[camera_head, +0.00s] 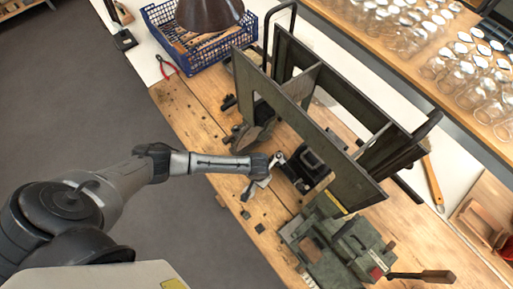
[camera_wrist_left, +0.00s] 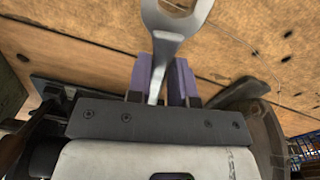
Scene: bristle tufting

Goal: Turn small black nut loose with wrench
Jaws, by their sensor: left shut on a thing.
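My left gripper (camera_head: 264,179) is over the wooden bench, beside the dark green machine frame (camera_head: 310,105). In the left wrist view, my left gripper (camera_wrist_left: 161,78) is shut on a grey metal wrench (camera_wrist_left: 172,40), with purple pads on both sides of its shank. The wrench head points away from the gripper, over bare wood, and its end is cut off by the picture's top edge. I cannot pick out the small black nut in either view. My right gripper is not in view.
A blue crate (camera_head: 186,63) and red-handled pliers (camera_head: 165,66) are at the back left. A green vise-like device (camera_head: 338,250) with a wooden handle stands at the front right. Small dark pieces lie on the bench's near edge. Glass jars (camera_head: 400,38) fill the right shelf.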

